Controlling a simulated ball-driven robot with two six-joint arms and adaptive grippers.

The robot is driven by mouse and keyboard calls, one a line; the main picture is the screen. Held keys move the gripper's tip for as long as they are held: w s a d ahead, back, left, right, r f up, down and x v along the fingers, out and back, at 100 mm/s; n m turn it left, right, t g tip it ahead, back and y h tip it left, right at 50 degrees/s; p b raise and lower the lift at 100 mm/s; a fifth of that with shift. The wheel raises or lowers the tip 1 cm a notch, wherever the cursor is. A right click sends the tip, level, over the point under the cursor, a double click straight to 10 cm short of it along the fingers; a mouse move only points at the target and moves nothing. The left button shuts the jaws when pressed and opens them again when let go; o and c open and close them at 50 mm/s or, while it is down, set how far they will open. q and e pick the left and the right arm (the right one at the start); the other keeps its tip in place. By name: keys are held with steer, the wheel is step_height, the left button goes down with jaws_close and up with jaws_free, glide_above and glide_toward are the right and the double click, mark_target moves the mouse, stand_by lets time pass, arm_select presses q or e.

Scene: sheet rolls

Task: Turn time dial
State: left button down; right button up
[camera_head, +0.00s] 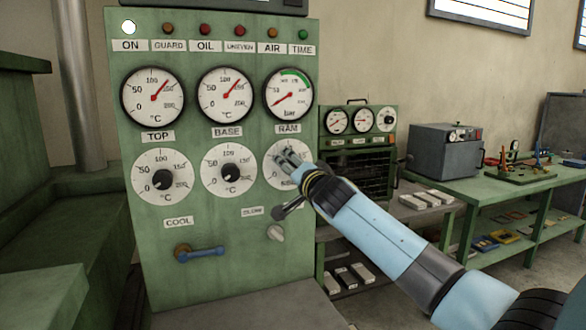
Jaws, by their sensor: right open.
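The time dial is a white round dial (273,172) at the right of the lower dial row on the green control panel (217,280). My right gripper (287,158) is in front of this dial, with its fingers pointing at the dial's middle. The gripper is open, and its fingers hide the dial's knob and part of its scale. I cannot tell whether the fingers touch the knob. The dial's own label is hidden. My left gripper is not in view.
Two similar dials, the left one (160,178) and the middle one (229,170), sit beside it. Below are a small pale knob (275,234) and a blue lever (202,253). A green bench (530,185) with a grey box (441,150) stands at the right.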

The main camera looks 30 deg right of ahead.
steer(key=shift+c, duration=0.4)
steer(key=c, duration=1.1)
steer(key=shift+n, duration=0.3)
steer(key=shift+n+p, duration=1.5)
steer(key=shift+n, duration=10.1)
